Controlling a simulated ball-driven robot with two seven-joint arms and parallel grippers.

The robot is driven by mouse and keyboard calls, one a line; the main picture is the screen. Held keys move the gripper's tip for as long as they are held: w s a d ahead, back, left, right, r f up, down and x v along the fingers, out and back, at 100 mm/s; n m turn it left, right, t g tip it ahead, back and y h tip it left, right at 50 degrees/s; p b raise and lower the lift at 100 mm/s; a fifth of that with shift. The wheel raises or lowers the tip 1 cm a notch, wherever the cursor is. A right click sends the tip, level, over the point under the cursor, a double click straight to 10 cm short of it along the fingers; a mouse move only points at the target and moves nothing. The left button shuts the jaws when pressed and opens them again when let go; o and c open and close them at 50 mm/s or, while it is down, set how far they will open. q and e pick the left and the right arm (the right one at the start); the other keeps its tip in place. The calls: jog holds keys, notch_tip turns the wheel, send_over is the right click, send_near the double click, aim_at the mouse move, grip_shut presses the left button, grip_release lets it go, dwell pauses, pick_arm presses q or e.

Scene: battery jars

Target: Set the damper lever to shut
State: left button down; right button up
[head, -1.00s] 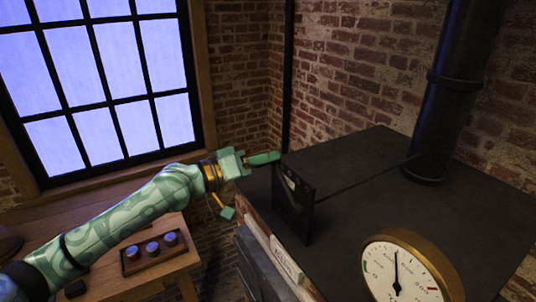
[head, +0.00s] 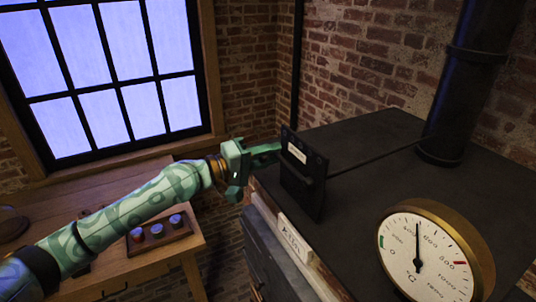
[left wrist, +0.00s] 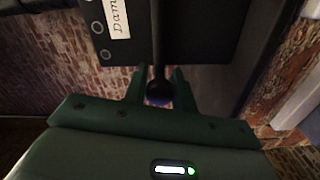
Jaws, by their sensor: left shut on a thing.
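The black damper plate (head: 303,188) stands upright at the stove top's near left edge, with a small white label (head: 297,152). The left wrist view shows the plate (left wrist: 190,30) and part of its label, reading "Dam" (left wrist: 117,18). The dark damper lever (left wrist: 158,88) ends in a rounded knob between my left gripper's fingers (left wrist: 157,82). In the head view my left gripper (head: 266,152) reaches the plate's left side and is shut on the lever. The lever is hidden there, and I cannot tell its setting. My right gripper is out of view.
A thin rod (head: 375,157) runs from the plate to the stovepipe (head: 440,150). A round brass-rimmed gauge (head: 425,255) stands at the front right. The stove top (head: 385,185) is mostly clear.

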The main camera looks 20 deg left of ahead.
pick_arm(q)
jog(key=shift+f, duration=0.2)
jog(key=c, duration=1.1)
grip_release()
jog(key=shift+c, duration=0.2)
jog(key=shift+s+a+f+b, duration=0.1)
jog(key=shift+s+a+b, duration=0.2)
jog(key=shift+s+a, duration=0.1)
jog(key=b+v, duration=0.9)
jog(key=v, duration=0.6)
jog(key=shift+a, duration=0.1)
